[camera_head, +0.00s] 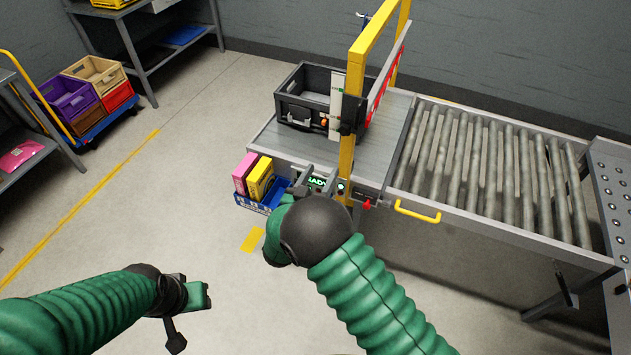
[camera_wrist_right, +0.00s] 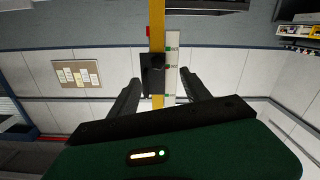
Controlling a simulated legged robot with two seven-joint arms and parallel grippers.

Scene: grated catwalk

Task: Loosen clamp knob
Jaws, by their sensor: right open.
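A yellow post (camera_head: 354,75) stands at the conveyor's near end. A black clamp block (camera_head: 349,114) sits on it beside a white scale strip (camera_head: 336,97). I cannot make out a separate knob on the block. My right gripper (camera_head: 318,176) is open and empty, below the block in the head view. In the right wrist view, the block (camera_wrist_right: 152,75) shows between the spread fingers (camera_wrist_right: 160,80), with the post and strip behind; it appears apart from them. My left gripper (camera_head: 188,310) hangs low over the floor at the left; its jaw opening is unclear.
A dark crate (camera_head: 305,100) sits on the conveyor deck left of the post. A blue bin (camera_head: 262,200) with pink and yellow boxes hangs at the deck's near side. A yellow handle (camera_head: 417,212) juts out at right. Open floor lies left.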

